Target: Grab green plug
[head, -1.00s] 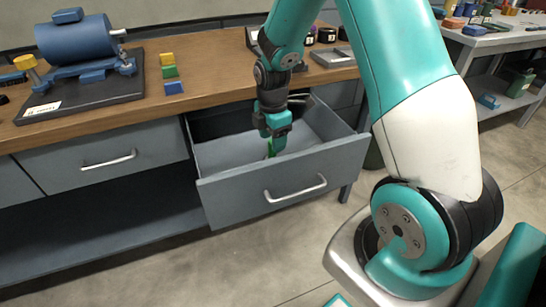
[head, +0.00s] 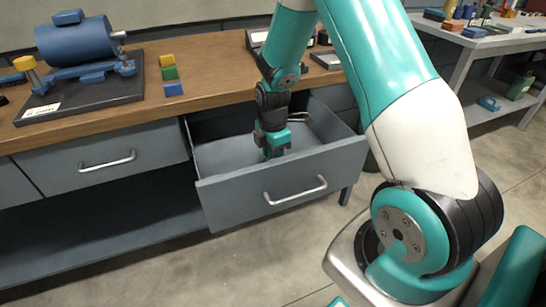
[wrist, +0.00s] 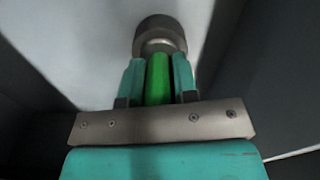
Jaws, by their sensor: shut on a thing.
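The green plug (wrist: 158,80) shows in the wrist view as a green shaft with a wide brownish-grey round end (wrist: 160,35). My gripper (wrist: 158,82) is shut on the green shaft, with one teal finger on each side. In the head view my gripper (head: 271,152) is down inside the open drawer (head: 268,190), near its front wall. Only a small dark green bit of the plug shows below the fingers there. I cannot tell whether the plug touches the drawer floor.
Drawer walls stand close around my gripper. The wooden bench top (head: 210,85) lies above and behind. On it are a blue motor (head: 75,42) on a dark plate and yellow, green (head: 170,73) and blue blocks.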

